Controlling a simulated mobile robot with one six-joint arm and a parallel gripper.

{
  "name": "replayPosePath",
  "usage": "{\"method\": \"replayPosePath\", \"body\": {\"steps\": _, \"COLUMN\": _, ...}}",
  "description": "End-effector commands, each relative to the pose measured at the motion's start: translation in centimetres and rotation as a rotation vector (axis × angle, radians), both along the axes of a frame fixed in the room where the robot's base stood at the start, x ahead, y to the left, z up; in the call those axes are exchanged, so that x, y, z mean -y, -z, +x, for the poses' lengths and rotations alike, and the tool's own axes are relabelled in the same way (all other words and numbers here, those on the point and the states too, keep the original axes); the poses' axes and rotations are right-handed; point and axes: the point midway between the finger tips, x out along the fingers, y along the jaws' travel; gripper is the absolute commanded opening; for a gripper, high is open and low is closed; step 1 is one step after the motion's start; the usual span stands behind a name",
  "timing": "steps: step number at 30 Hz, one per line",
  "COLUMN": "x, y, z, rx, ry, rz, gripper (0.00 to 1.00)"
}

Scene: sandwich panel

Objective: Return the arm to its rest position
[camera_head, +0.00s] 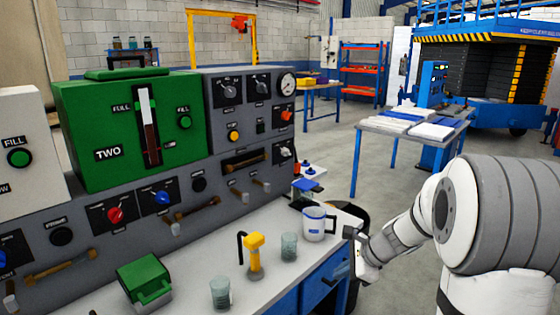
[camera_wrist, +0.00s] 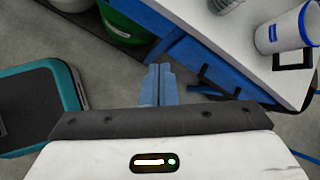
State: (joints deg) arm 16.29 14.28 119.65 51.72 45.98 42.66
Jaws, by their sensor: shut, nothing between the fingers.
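My white arm (camera_head: 475,215) reaches in from the right in the head view, with its elbow bent and the forearm angled down to the left. My gripper (camera_wrist: 160,72) points over the grey floor beside the worktop's edge in the wrist view. Its two fingers are together, with nothing between them. In the head view the gripper end (camera_head: 362,258) is just right of the worktop, near a white mug with a blue rim (camera_head: 316,224). The mug stands on the worktop, apart from the gripper.
The grey control panel (camera_head: 190,205) runs along the left behind the white worktop (camera_head: 195,280). A yellow-handled tool (camera_head: 254,254) and two glass tumblers (camera_head: 289,247) stand on the worktop. A dark bin (camera_head: 352,214) is close behind the gripper. Floor is open toward the blue table (camera_head: 410,128).

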Motion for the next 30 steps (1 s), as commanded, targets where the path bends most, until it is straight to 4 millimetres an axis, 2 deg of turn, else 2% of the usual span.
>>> {"method": "replayPosePath", "body": {"steps": 1, "x": -1.2, "y": -2.9, "z": -2.0, "rx": 0.040, "ry": -0.120, "rz": -0.069, "gripper": 0.00}}
{"method": "replayPosePath", "body": {"steps": 6, "x": -3.4, "y": -7.8, "z": -9.1, "rx": 0.153, "ry": -0.545, "rz": -0.312, "gripper": 0.00}}
{"method": "replayPosePath", "body": {"steps": 12, "x": -3.7, "y": -12.1, "z": -16.9, "rx": 0.260, "ry": -1.033, "rz": -0.590, "gripper": 0.00}}
{"method": "replayPosePath", "body": {"steps": 15, "x": -3.2, "y": -13.5, "z": -20.0, "rx": 0.293, "ry": -1.238, "rz": -0.708, "gripper": 0.00}}
{"method": "replayPosePath", "body": {"steps": 18, "x": -2.6, "y": -14.3, "z": -22.1, "rx": 0.312, "ry": -1.394, "rz": -0.798, "gripper": 0.00}}
{"method": "replayPosePath", "body": {"steps": 21, "x": -2.2, "y": -14.7, "z": -23.3, "rx": 0.321, "ry": -1.494, "rz": -0.854, "gripper": 0.00}}
{"method": "replayPosePath", "body": {"steps": 30, "x": -1.9, "y": -14.7, "z": -23.8, "rx": 0.322, "ry": -1.544, "rz": -0.881, "gripper": 0.00}}
